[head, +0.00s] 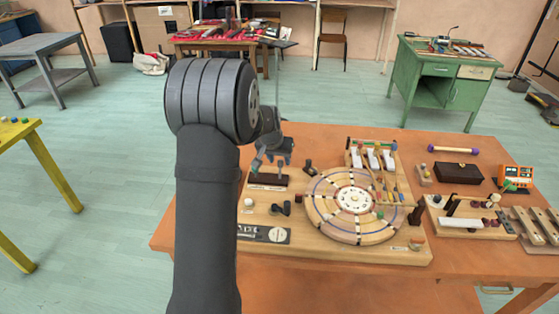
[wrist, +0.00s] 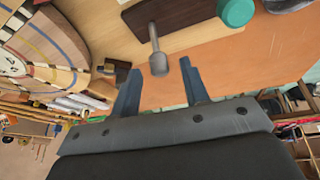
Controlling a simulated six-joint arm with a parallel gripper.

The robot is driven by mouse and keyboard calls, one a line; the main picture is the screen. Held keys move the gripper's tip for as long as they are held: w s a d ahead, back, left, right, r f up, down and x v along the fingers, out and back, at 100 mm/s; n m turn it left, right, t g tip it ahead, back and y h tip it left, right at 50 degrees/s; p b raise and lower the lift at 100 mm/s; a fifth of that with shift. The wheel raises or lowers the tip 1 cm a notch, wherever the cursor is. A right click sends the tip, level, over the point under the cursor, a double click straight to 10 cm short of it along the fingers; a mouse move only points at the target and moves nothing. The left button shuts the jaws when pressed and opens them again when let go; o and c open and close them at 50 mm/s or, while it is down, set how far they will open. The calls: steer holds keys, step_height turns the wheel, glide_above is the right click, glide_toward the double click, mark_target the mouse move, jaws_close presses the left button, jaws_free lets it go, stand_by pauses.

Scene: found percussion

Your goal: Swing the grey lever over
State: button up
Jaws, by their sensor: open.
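The grey lever (head: 281,170) stands on a dark brown base (head: 268,181) at the back left of the wooden board. In the wrist view the lever (wrist: 157,60) shows as a thin rod with a thicker rounded grey end, rising from the dark base (wrist: 185,12). My gripper (head: 273,155) is just above the lever in the head view. In the wrist view my gripper (wrist: 160,74) is open, with one blue-grey finger on each side of the lever's end. No contact shows; how deep the lever sits between the fingers I cannot tell.
A round striped disc (head: 356,203) lies right of the lever on the board. A small dark block (head: 309,166) stands near the gripper. A teal knob (wrist: 236,11) is beside the lever base. White keys (head: 371,158) stand at the back right.

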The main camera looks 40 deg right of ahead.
steer(key=shift+w+d+f, duration=0.1)
steer(key=shift+d+f, duration=0.15)
steer(key=shift+f, duration=0.3)
jaws_close()
steer(key=shift+s+a+t+h, duration=0.55)
steer(key=shift+s+t+h, duration=0.15)
steer(key=shift+t+h, duration=0.15)
steer(key=shift+s+a+t+h, duration=0.1)
steer(key=shift+a+t+h, duration=0.05)
steer(key=shift+t+h, duration=0.1)
jaws_free()
